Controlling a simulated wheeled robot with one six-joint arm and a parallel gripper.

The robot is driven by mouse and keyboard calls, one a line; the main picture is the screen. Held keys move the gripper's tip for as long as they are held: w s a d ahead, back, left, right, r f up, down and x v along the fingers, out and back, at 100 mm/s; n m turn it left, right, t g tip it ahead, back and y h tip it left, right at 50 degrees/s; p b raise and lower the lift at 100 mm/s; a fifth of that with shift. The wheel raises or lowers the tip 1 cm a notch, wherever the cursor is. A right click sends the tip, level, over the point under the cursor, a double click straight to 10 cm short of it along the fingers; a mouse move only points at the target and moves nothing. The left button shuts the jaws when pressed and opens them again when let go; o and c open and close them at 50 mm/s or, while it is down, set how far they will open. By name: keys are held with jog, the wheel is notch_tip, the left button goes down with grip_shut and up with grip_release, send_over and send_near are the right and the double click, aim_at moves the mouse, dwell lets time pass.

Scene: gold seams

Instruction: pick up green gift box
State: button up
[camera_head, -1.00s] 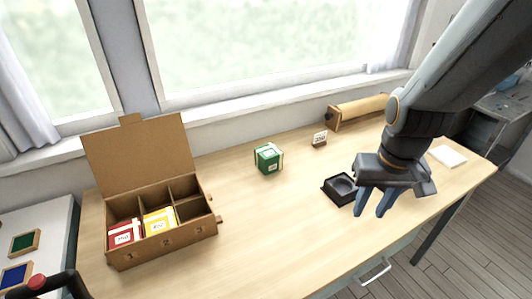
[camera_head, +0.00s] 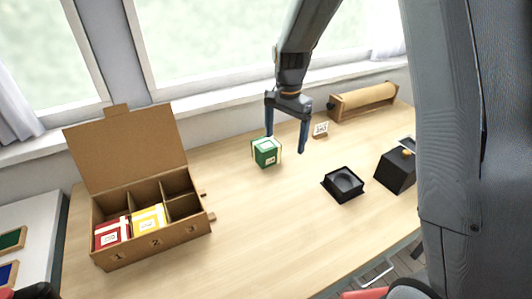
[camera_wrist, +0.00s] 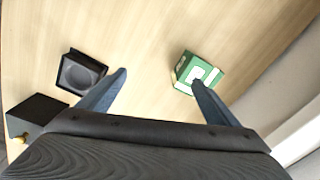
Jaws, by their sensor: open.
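The green gift box (camera_head: 265,153) with a pale ribbon and white label stands on the wooden table, right of the cardboard box. My gripper (camera_head: 286,145) is open and empty, above the table close to the green box. In the head view its left finger is near the green box and its right finger is out to the right. In the wrist view the green gift box (camera_wrist: 199,72) lies beyond the right finger, whose tip overlaps its near edge. The fingers (camera_wrist: 158,76) are spread wide, with bare table between them.
An open cardboard box (camera_head: 150,243) at left holds a red and a yellow gift box in its front compartments. A black tray (camera_head: 343,184) and a black box (camera_head: 396,172) stand at right. A small sign (camera_head: 321,129) and a paper roll holder (camera_head: 363,101) stand behind.

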aim_at(267, 143)
jog(key=w+a+f+m, duration=0.1)
jog(key=w, duration=0.1)
jog(key=w+a+f+m, duration=0.1)
jog(key=w+a, duration=0.1)
jog(key=w+a+f+m, duration=0.1)
jog(key=w+f, duration=0.1)
jog(key=w, duration=0.1)
jog(key=shift+a+m, duration=0.3)
jog(key=shift+a, duration=0.1)
jog(key=shift+f, duration=0.15)
jog(key=shift+a+f+p, duration=0.15)
jog(key=shift+f+p, duration=1.3)
jog(key=shift+f, duration=2.3)
